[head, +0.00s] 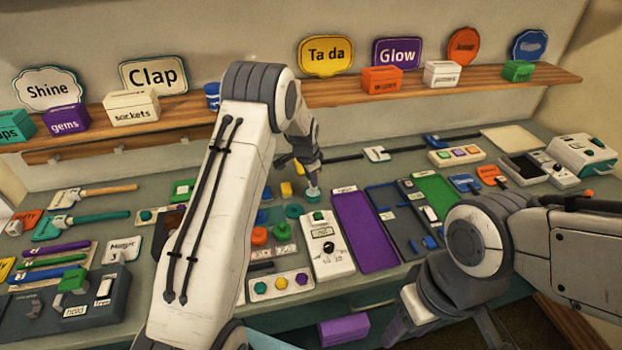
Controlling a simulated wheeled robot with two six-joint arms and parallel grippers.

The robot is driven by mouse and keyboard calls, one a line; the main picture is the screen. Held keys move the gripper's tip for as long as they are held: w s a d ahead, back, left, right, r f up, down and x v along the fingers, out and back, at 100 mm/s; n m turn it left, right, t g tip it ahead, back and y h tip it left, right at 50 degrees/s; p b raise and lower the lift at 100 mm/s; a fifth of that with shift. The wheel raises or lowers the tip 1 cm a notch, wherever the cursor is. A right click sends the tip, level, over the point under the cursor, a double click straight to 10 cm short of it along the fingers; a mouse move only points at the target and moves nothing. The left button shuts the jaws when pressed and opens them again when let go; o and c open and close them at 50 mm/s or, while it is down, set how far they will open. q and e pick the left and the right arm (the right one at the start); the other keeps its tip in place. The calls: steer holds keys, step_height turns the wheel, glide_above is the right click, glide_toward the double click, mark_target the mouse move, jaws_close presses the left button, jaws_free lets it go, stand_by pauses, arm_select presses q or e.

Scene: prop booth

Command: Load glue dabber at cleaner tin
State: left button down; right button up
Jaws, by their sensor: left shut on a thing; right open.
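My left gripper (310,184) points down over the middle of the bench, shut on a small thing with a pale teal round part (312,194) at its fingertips. This may be the glue dabber, but it is too small to be sure. Whether it touches what lies below cannot be told. I cannot pick out the cleaner tin for certain; small round green and orange pieces (259,235) sit just left of and below the gripper. My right gripper (450,326) is open and low at the front edge, partly cut off by the frame.
A white box with a dial (327,262) and a purple tray (351,240) lie right of the small pieces. Brushes and handled tools (75,226) lie at left. A wooden shelf (345,92) with labelled boxes runs along the back wall. My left arm hides part of the bench.

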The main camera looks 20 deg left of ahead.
arm_select(q)
steer(key=shift+r+p, duration=1.4)
steer(key=shift+r, duration=1.35)
